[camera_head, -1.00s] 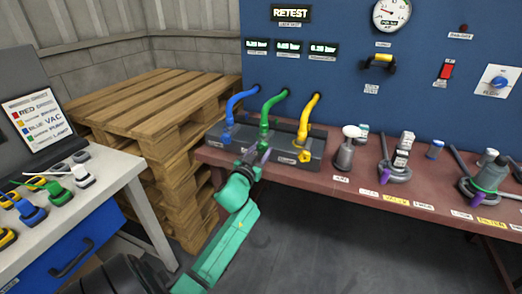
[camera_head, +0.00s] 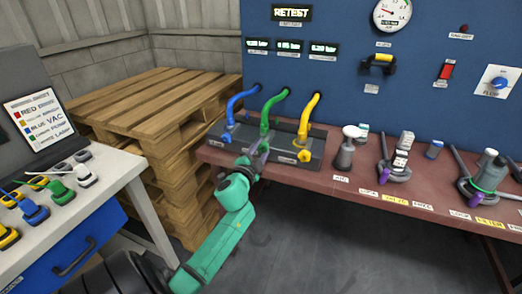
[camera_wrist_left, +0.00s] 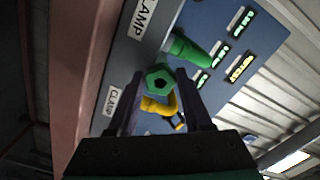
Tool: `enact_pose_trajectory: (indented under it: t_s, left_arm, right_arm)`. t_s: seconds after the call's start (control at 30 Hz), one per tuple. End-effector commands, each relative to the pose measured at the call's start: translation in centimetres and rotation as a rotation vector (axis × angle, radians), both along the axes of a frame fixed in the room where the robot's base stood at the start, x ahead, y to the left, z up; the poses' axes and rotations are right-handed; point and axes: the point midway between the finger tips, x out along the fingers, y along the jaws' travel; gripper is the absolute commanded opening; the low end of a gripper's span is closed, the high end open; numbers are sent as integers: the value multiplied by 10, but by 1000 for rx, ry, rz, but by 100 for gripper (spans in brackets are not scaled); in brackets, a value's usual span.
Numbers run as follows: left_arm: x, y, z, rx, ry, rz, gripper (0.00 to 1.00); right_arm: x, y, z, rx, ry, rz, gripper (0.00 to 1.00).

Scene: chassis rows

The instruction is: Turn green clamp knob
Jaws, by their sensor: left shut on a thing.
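The green clamp knob (camera_wrist_left: 160,80) shows in the left wrist view as a faceted green knob with a dark centre, between my fingers. My left gripper (camera_wrist_left: 158,88) is shut on it. In the head view my left gripper (camera_head: 259,156) is at the front of the grey clamp block (camera_head: 283,148), below the green hose (camera_head: 267,112), and hides the knob. The blue hose (camera_head: 236,100) is left of the green one and the yellow hose (camera_head: 308,112) is right of it. My right gripper is not in view.
Wooden pallets (camera_head: 145,105) are stacked left of the brown bench (camera_head: 350,185). A grey table (camera_head: 95,195) with coloured connectors is at the left. Open floor lies in front.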

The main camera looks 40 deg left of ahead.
Motion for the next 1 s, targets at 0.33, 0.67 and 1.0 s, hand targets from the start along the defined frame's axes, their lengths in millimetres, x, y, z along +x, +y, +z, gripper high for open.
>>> enact_pose_trajectory:
  t_s: [0.33,0.67,1.0]
  left_arm:
    - [0,0,-1,164,59,-1,0]
    - [0,0,-1,202,73,-1,0]
    - [0,0,-1,201,72,-1,80]
  right_arm:
    - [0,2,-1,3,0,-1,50]
    - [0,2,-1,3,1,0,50]
    - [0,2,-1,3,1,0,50]
